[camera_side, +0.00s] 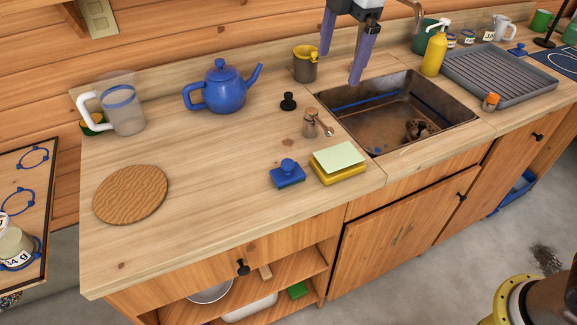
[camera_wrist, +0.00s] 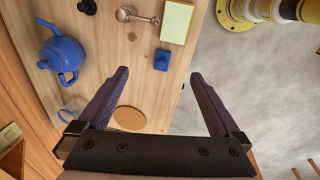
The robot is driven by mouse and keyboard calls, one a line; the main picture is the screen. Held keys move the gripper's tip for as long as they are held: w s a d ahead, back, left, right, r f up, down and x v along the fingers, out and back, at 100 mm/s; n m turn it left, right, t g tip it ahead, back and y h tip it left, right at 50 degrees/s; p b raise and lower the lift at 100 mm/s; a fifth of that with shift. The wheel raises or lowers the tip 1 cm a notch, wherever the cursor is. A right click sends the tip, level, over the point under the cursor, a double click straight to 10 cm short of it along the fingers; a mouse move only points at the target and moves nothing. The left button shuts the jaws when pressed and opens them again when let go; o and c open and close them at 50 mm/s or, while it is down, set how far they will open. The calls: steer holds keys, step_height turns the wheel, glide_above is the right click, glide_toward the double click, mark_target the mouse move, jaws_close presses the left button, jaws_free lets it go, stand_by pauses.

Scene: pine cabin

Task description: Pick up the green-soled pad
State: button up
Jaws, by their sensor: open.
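A yellow pad with a pale green face on top (camera_side: 338,158) lies flat near the counter's front edge, left of the sink; it also shows at the top of the wrist view (camera_wrist: 176,22). A blue pad with a round blue knob (camera_side: 287,175) sits just left of it, also in the wrist view (camera_wrist: 161,61); its underside is hidden. I cannot see a green sole under either pad. My gripper (camera_side: 340,69) is open and empty, above the counter by the sink's back left. Its two purple fingers are wide apart in the wrist view (camera_wrist: 160,73).
A blue teapot (camera_side: 222,88), clear jug (camera_side: 122,108) and round wooden board (camera_side: 131,194) are left. The sink (camera_side: 400,110) is right. Counter between board and blue pad is clear.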

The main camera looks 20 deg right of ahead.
steer(key=w+a+f+n, duration=0.1)
steer(key=w+a+f, duration=0.2)
steer(key=a+f, duration=0.25)
steer(key=g, duration=0.2)
glide_above(288, 162)
steer(key=shift+n+h, duration=0.3)
steer(key=f, duration=1.3)
steer(key=shift+s+d+f, duration=0.15)
steer(key=shift+d+f, duration=0.05)
steer(key=shift+d, duration=0.05)
steer(key=shift+a+f, duration=0.15)
steer(key=shift+f, duration=1.35)
steer(key=shift+a+f, duration=0.1)
steer(key=shift+f, duration=1.35)
steer(key=c, duration=1.4)
